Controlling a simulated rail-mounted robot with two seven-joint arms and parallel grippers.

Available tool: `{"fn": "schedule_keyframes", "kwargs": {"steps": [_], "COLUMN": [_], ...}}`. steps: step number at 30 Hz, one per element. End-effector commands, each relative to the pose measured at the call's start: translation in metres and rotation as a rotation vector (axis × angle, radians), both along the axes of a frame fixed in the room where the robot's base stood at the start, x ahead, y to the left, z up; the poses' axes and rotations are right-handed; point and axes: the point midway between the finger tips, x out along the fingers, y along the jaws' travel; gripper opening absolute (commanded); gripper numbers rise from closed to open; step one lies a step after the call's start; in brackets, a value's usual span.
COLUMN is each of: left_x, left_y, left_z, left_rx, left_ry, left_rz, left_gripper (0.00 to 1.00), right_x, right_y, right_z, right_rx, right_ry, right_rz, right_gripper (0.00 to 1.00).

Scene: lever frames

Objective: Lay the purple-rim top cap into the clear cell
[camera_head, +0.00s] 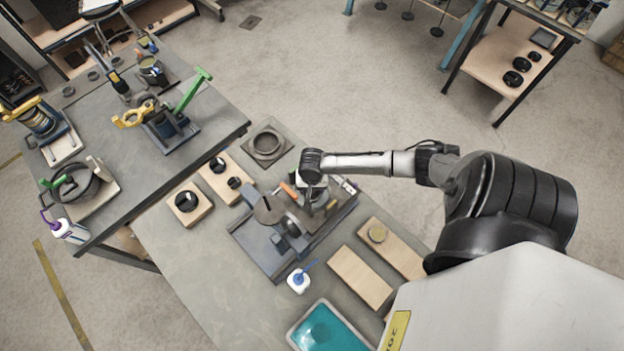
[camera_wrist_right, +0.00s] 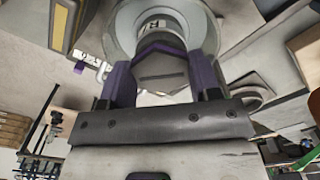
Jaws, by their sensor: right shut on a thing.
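My right gripper (camera_head: 313,182) points down over the dark grey fixture (camera_head: 262,244) on the near bench. In the right wrist view its two purplish fingers (camera_wrist_right: 162,68) are shut on a grey part (camera_wrist_right: 163,82) between them. A pale round body (camera_wrist_right: 115,38) lies beyond the fingertips. In the head view my wrist hides most of what is held, and I cannot make out a purple rim on it. I cannot pick out the clear cell for certain. My left gripper is not in view.
Wooden blocks with black rings (camera_head: 187,201) stand left of the fixture, and a square plate with a grey ring (camera_head: 267,145) behind it. Two wooden boards (camera_head: 361,277), a blue-nozzled white bottle (camera_head: 298,281) and a teal tray (camera_head: 328,330) lie nearer. Lever frames (camera_head: 170,128) fill the left bench.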

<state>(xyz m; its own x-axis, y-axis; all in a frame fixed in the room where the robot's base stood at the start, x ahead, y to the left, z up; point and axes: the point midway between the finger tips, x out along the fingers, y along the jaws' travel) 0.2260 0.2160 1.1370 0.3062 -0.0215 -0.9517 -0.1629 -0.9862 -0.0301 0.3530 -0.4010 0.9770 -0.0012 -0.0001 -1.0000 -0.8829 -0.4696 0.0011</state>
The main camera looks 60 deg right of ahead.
Motion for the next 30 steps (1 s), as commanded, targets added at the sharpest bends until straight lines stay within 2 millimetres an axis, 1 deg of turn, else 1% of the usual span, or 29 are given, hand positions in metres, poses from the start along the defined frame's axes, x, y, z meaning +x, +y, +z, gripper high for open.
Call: {"fn": "schedule_keyframes", "kwargs": {"steps": [14,15,21,24,30], "left_x": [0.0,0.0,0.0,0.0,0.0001], "left_y": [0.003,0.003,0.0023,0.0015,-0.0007], "left_z": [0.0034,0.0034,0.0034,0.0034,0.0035], "left_rx": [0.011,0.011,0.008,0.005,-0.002], "left_ry": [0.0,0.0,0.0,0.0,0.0], "left_rz": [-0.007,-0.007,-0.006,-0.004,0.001], "left_gripper": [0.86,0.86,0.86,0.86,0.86], "right_x": [0.0007,0.0005,0.0004,0.0003,-0.0002], "right_y": [-0.0002,-0.0002,-0.0001,-0.0002,0.0], "right_z": [-0.0015,-0.0015,-0.0017,-0.0017,-0.002], "right_rx": [0.0,0.0,0.0,0.0,0.0], "right_ry": [-0.001,-0.001,-0.001,-0.001,0.001], "right_rz": [-0.001,0.0,0.0,0.0,0.0], "right_gripper": [0.24,0.6,0.79,0.87,0.87]}}
